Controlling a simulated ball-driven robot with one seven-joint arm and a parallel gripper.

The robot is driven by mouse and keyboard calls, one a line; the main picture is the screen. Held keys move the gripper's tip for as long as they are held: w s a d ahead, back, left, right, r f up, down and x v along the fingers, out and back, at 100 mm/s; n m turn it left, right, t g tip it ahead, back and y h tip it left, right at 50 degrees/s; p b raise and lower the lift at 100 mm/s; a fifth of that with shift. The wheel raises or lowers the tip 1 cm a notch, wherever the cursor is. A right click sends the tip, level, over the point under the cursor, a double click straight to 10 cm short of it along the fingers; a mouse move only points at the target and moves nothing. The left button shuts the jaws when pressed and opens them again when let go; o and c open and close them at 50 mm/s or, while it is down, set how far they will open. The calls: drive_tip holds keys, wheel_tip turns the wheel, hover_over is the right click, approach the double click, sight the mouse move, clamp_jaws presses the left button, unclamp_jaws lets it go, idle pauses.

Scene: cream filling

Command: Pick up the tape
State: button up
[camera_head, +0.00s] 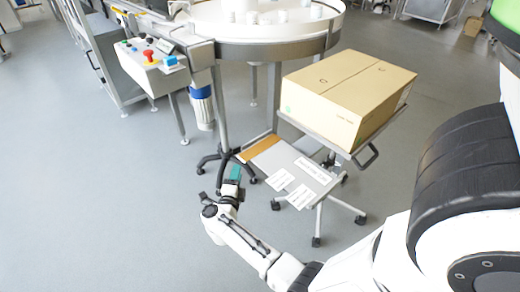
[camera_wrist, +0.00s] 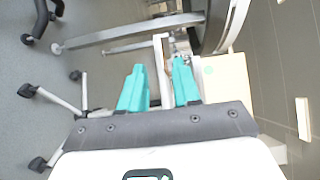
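I cannot clearly make out a tape in either view. My gripper (camera_head: 235,173) has teal fingers and is beside the left edge of a low grey stand (camera_head: 312,172) in the head view. In the wrist view my gripper (camera_wrist: 158,65) has its two teal fingers apart, with nothing held between them. A brown-orange strip (camera_head: 257,147) lies along the stand's far left edge; I cannot tell what it is. White labels or papers (camera_head: 290,189) lie on the stand.
A large cardboard box (camera_head: 348,93) rests on a wheeled stand behind, and part of it shows in the wrist view (camera_wrist: 227,78). A round white table (camera_head: 265,30) stands at the back. A control box (camera_head: 150,62) with buttons is left of it. The left floor is clear.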

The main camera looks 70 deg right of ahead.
drive_tip(key=d+b, duration=0.1)
drive_tip(key=d, duration=0.5)
drive_tip(key=shift+w+d, duration=0.35)
drive_tip(key=shift+w, duration=0.05)
drive_tip(key=shift+c, duration=0.3)
clamp_jaws()
